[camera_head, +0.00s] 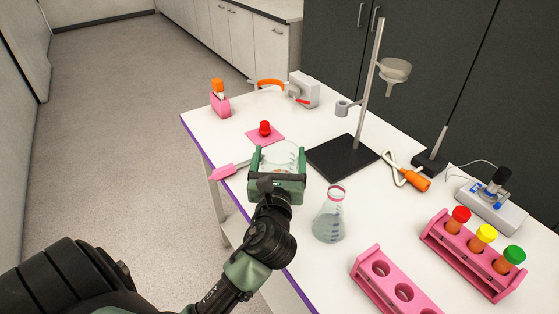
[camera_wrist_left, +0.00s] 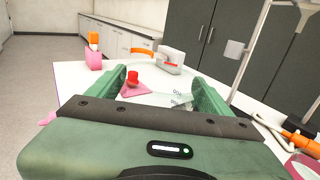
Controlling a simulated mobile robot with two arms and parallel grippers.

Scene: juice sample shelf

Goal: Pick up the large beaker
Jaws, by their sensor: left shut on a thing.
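The large beaker (camera_head: 279,152) is clear glass and stands at the left side of the white table. My left gripper (camera_head: 278,162) has one green finger on each side of it and is shut on it. In the left wrist view the beaker's clear wall (camera_wrist_left: 160,99) with faint markings shows between the two fingers. The gripper body hides its lower part, and I cannot tell whether its base touches the table. My right gripper is in neither view.
A conical flask (camera_head: 328,222) stands close to the right of the gripper. A red-capped item on a pink mat (camera_head: 258,139) sits behind the beaker. A retort stand (camera_head: 343,158) is to the right. Pink racks (camera_head: 468,262) stand at the front right. The table's purple edge (camera_head: 200,149) runs along the left.

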